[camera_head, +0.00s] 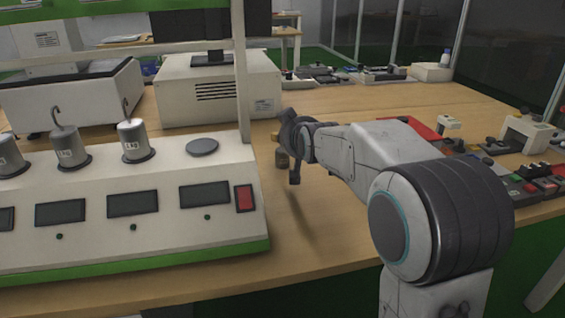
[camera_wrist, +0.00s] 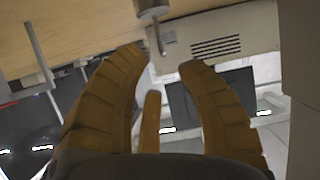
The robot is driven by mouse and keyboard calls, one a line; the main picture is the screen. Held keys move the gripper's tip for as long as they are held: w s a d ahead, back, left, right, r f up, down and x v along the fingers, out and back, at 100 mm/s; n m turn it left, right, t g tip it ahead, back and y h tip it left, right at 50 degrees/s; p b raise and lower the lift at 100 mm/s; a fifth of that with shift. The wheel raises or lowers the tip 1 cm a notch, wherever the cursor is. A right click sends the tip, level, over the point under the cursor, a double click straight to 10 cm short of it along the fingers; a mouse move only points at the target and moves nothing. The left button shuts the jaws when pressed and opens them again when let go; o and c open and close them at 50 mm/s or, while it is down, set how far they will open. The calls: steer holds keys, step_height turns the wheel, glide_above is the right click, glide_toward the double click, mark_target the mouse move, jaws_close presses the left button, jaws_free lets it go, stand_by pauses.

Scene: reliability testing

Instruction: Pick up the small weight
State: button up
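A small metal weight (camera_head: 282,159) stands on the wooden table right of the test console, partly hidden by my gripper in the head view. In the wrist view the weight (camera_wrist: 151,7) is at the top edge, cut off by the frame, with its thin hook pointing down the picture between my fingertips. My gripper (camera_head: 288,148) is low over the table beside the weight. In the wrist view its brown fingers (camera_wrist: 163,60) are spread apart, with a gap around the hook, and hold nothing.
The test console (camera_head: 170,220) at left carries larger hooked weights (camera_head: 133,139) and an empty round pad (camera_head: 202,146). A white box (camera_head: 220,88) stands behind. Red and grey parts (camera_head: 535,180) lie at right. The table between console and parts is mostly clear.

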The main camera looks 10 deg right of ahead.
mark_target(284, 153)
steer(key=x, duration=0.1)
steer(key=b+x, duration=0.1)
steer(key=x, duration=0.1)
steer(key=shift+a+f+b, duration=0.25)
steer(key=shift+f+b, duration=0.1)
steer(key=shift+f, duration=0.05)
steer(key=shift+w+b, duration=0.45)
steer(key=shift+w, duration=0.15)
steer(key=shift+o, duration=0.3)
jaws_close()
steer(key=shift+r, duration=0.15)
